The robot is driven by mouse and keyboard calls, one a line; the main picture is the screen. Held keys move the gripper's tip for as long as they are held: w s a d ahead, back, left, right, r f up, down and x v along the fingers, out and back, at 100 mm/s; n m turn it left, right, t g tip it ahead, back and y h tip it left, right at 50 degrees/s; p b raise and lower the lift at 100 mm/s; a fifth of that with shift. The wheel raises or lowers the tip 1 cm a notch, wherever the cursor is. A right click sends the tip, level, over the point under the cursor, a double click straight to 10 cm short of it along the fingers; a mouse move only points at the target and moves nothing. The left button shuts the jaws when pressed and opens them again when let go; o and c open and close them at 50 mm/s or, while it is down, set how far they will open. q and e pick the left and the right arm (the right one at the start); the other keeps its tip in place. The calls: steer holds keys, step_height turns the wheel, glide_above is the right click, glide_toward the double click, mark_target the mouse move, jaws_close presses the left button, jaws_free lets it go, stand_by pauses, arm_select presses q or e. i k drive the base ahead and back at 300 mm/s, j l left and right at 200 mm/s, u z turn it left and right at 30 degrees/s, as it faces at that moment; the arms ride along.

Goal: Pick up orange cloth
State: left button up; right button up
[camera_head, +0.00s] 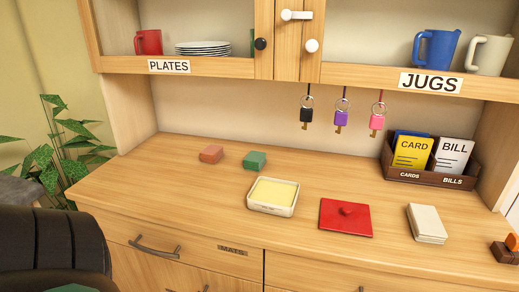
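A small orange block-shaped item (211,153) lies on the wooden counter (190,195), toward the back left. It is the only orange thing of that kind in view; at this size I cannot tell whether it is a folded cloth. A similar green item (255,160) lies just to its right, with a gap between them. Neither of my grippers is in view.
A cream dish with a yellow inside (272,208), a red lid-like square (345,218) and a pale stack (426,224) stand along the front. A card rack (430,178) is at the back right. Keys (306,112) hang above. A dark ribbed shape (50,245) fills the lower left.

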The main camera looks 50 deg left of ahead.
mark_target(212, 154)
steer(key=u, duration=1.7)
